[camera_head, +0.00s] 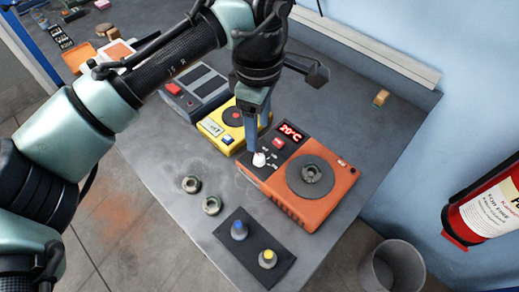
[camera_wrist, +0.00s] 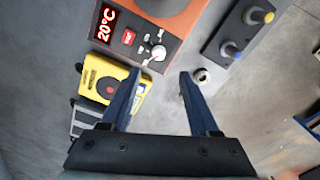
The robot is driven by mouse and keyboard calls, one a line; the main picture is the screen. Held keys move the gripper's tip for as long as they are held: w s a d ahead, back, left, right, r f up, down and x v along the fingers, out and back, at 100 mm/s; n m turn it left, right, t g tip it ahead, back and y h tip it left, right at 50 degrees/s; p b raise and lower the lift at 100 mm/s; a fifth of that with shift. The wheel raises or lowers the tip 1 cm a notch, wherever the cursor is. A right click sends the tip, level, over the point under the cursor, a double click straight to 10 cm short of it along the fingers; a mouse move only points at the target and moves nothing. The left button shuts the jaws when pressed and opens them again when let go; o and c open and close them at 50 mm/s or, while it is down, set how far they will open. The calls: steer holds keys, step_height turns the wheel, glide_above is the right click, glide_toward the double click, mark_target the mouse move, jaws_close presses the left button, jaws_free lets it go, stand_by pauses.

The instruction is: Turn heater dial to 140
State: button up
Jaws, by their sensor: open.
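The orange heater (camera_head: 310,188) stands on the grey bench, with a round dark plate on top and a red display reading 20°C (camera_head: 291,132). Its white dial (camera_head: 259,159) sits on the dark front panel; it also shows in the wrist view (camera_wrist: 158,53), just beyond my fingertips and between their lines. A red button (camera_wrist: 128,37) is beside the dial. My gripper (camera_head: 258,142) points down above the panel, close to the dial. In the wrist view my gripper (camera_wrist: 160,73) is open with nothing between its two blue fingers. I cannot tell its exact height above the dial.
A yellow device (camera_head: 222,126) and a grey device (camera_head: 197,92) stand left of the heater. Two small rings (camera_head: 211,205) lie in front. A black mat (camera_head: 238,259) holds a blue-topped and a yellow-topped piece. Bare bench lies front left.

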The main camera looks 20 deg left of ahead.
mark_target(260, 157)
step_height(260, 157, down, 9)
steer(key=shift+w, duration=0.1)
stand_by(0.3)
jaws_close()
